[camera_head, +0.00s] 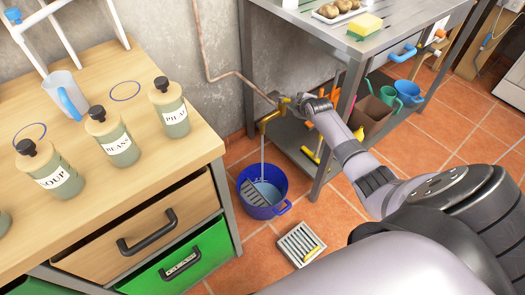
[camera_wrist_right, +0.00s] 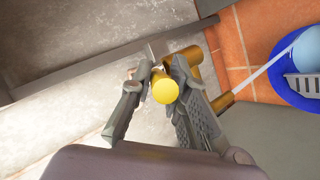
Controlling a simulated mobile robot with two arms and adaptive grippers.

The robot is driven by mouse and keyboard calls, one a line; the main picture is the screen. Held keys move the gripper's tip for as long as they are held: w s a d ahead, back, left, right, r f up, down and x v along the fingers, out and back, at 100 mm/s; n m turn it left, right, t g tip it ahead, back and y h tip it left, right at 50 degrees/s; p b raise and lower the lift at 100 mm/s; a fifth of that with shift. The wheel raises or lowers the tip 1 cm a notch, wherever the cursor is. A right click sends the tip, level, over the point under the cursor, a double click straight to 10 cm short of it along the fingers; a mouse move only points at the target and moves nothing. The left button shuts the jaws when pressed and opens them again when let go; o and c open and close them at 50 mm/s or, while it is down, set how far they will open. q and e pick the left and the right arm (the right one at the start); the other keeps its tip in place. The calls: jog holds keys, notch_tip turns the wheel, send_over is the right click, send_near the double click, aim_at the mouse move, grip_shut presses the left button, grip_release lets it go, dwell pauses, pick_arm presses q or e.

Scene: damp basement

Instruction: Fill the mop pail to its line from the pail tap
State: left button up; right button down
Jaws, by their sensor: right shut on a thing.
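The blue mop pail (camera_head: 268,208) stands on the tiled floor below the brass pail tap (camera_head: 270,120). A thin stream of water (camera_head: 262,155) runs from the spout into it. Light blue water and a grey wringer grid show inside the pail; I cannot make out the line. My right gripper (camera_head: 298,100) is at the tap. In the right wrist view its fingers (camera_wrist_right: 158,85) are shut on the yellow tap handle (camera_wrist_right: 165,90). The pail (camera_wrist_right: 290,70) shows at the right edge there, with the stream entering it. My left gripper is not in view.
A wooden counter (camera_head: 120,85) with labelled bottles and a clear jug (camera_head: 62,95) stands on the left. A metal table (camera_head: 345,45) stands behind my right arm. A floor drain grate (camera_head: 300,244) lies in front of the pail. Teal and blue watering cans (camera_head: 408,92) stand at the right.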

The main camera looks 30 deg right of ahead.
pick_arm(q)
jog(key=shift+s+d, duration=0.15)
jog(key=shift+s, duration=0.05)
pick_arm(e)
jog(key=shift+f, duration=0.15)
dwell(0.6)
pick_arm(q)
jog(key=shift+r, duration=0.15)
pick_arm(e)
jog(key=shift+t, duration=0.3)
pick_arm(q)
jog(key=shift+b, duration=0.35)
pick_arm(e)
jog(key=shift+f, duration=0.1)
jog(key=shift+s+f+b, duration=0.1)
jog(key=shift+f+b, duration=0.05)
jog(key=shift+b, duration=0.4)
jog(key=shift+t+b, duration=0.3)
jog(key=shift+t, duration=0.1)
jog(key=shift+f+b, duration=0.2)
jog(key=shift+b, duration=0.15)
jog(key=shift+s+f+m+t+b, duration=0.15)
jog(key=shift+m+t+b, duration=0.15)
jog(key=shift+t+b, duration=0.25)
pick_arm(q)
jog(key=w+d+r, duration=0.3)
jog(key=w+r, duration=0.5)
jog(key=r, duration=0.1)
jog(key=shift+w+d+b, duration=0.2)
jog(key=shift+b, duration=0.1)
